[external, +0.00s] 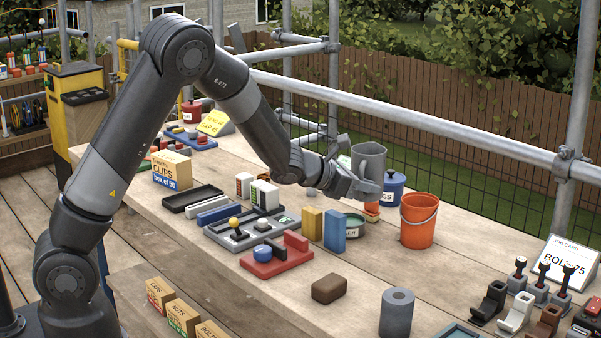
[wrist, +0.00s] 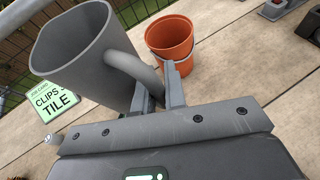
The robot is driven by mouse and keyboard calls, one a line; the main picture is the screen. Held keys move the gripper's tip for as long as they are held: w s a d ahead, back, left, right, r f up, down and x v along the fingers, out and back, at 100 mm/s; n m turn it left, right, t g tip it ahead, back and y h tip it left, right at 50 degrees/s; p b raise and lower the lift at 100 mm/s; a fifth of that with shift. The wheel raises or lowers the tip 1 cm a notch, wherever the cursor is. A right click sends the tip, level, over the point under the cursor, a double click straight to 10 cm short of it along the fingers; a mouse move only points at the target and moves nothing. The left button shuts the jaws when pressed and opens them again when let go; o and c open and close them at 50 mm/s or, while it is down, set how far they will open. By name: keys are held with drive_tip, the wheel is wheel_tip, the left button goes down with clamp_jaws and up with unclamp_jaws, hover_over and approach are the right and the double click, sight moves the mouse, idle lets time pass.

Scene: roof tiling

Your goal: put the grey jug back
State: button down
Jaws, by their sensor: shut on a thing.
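The grey jug (external: 369,162) is held by my gripper (external: 362,188) above the far side of the bench, to the left of the orange bucket. In the wrist view the jug (wrist: 85,55) fills the upper left, its open mouth showing and its handle (wrist: 135,72) between the fingers. My gripper (wrist: 160,95) is shut on the jug's handle. The jug looks clear of the bench top, slightly tilted in the wrist view. The inside of the jug is only partly visible.
An orange bucket (external: 418,222) stands right of the jug, and a blue lidded pot (external: 392,190) stands close by it. A green card (wrist: 57,97) reads clips and tile. A brown block (external: 329,289) and a grey roll (external: 396,313) stand nearer. Scaffold rails (external: 420,122) run behind the bench.

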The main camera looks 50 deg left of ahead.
wheel_tip(320, 180, up, 6)
drive_tip(key=shift+s+d+f+m+g+h, duration=0.85)
drive_tip(key=shift+s+d+m+g+h, duration=0.75)
drive_tip(key=shift+s+d, duration=1.9)
drive_tip(key=shift+s+d+f+m+g+h, duration=1.2)
drive_tip(key=shift+s+d+m, duration=0.9)
drive_tip(key=shift+d, duration=2.6)
drive_tip(key=shift+s+d+f+m+g+h, duration=0.55)
drive_tip(key=shift+s+d+m+g+h, duration=0.85)
drive_tip(key=shift+s+d, duration=2.2)
drive_tip(key=w+a+f, duration=0.2)
drive_tip(key=w, duration=0.1)
drive_tip(key=w+a+f, duration=0.2)
drive_tip(key=w+f, duration=0.1)
drive_tip(key=w, duration=0.1)
drive_tip(key=w+a+f, duration=0.2)
drive_tip(key=w, duration=0.1)
drive_tip(key=shift+w+f, duration=0.15)
drive_tip(key=shift+f, duration=2.05)
drive_tip(key=shift+f, duration=0.1)
